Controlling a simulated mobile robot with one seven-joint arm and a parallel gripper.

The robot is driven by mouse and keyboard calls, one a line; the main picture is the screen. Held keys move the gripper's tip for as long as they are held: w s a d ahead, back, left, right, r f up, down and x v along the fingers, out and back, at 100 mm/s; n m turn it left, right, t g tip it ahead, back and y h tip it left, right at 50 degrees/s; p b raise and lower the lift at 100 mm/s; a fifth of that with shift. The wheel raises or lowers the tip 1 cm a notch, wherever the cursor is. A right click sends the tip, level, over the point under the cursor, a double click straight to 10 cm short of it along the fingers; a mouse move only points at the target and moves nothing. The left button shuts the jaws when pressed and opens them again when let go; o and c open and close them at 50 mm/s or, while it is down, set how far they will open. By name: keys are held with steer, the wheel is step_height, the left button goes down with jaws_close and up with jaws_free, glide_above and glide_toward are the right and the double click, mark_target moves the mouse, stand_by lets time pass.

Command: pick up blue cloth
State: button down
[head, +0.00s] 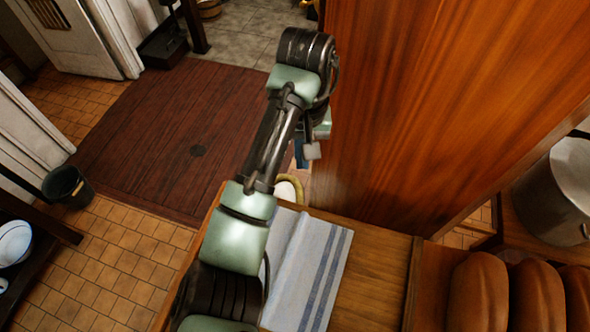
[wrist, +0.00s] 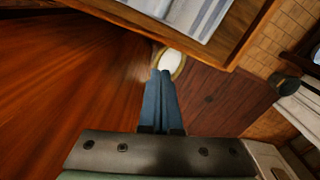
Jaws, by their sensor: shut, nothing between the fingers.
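A pale cloth with blue stripes (head: 318,272) lies on the wooden counter (head: 375,262) in the head view, partly hidden behind my arm. Part of it also shows at the top of the wrist view (wrist: 190,14). No plain blue cloth shows. My gripper (head: 305,152) is beyond the counter's far edge, beside the tall wooden panel and apart from the cloth. In the wrist view, its blue fingers (wrist: 164,74) are together and empty, pointing toward a white round thing with a yellowish rim (wrist: 172,62).
The tall wooden panel (head: 430,90) stands close right of my gripper. The white round thing (head: 288,190) sits below the counter edge. Brown rounded loaves (head: 478,295) and a metal pot (head: 560,190) are at right. A dark bucket (head: 68,188) stands left on the tiled floor.

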steer(key=f, duration=1)
steer(key=shift+s, duration=0.4)
steer(key=shift+s+r+p, duration=0.25)
steer(key=shift+s+p, duration=0.25)
steer(key=shift+s, duration=0.6)
steer(key=shift+s+f, duration=0.1)
steer(key=shift+s, duration=0.65)
steer(key=shift+s+p, duration=0.1)
steer(key=shift+p, duration=0.25)
